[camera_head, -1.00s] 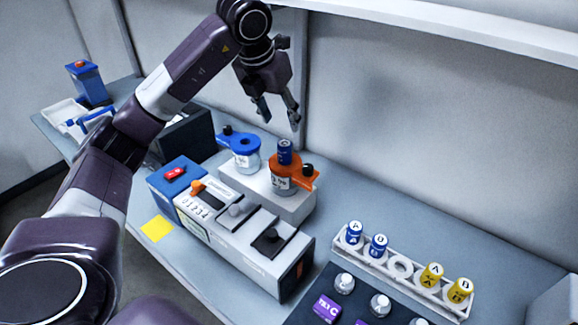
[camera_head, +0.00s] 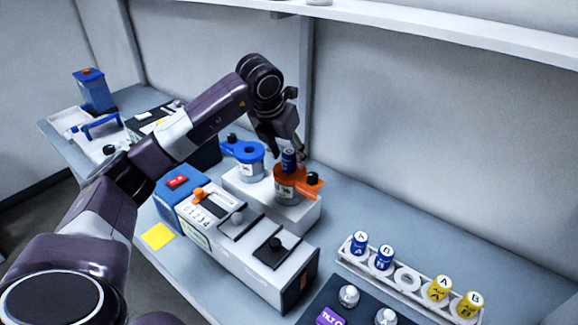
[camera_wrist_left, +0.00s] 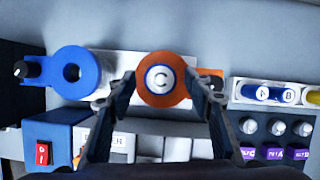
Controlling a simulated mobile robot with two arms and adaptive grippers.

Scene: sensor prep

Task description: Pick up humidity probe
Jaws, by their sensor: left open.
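A blue cylindrical probe (camera_head: 288,160) stands upright in an orange-collared jar (camera_head: 284,190) on a white block. In the left wrist view its white top marked C (camera_wrist_left: 160,79) lies inside the orange ring (camera_wrist_left: 160,101). My left gripper (camera_head: 292,150) is open above and close to this probe, pointing down. In the wrist view the probe top lies between the open fingers, slightly beyond their tips. Whether the fingers touch it cannot be told. A white rack (camera_head: 406,281) holds two blue and two yellow labelled probes. My right gripper is not in view.
A blue-collared jar (camera_head: 243,152) stands left of the orange one. A white instrument box (camera_head: 250,262) with a blue end and red switch (camera_head: 177,181) lies in front. A wall and shelf (camera_head: 440,30) are behind. The bench right of the jars has free room.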

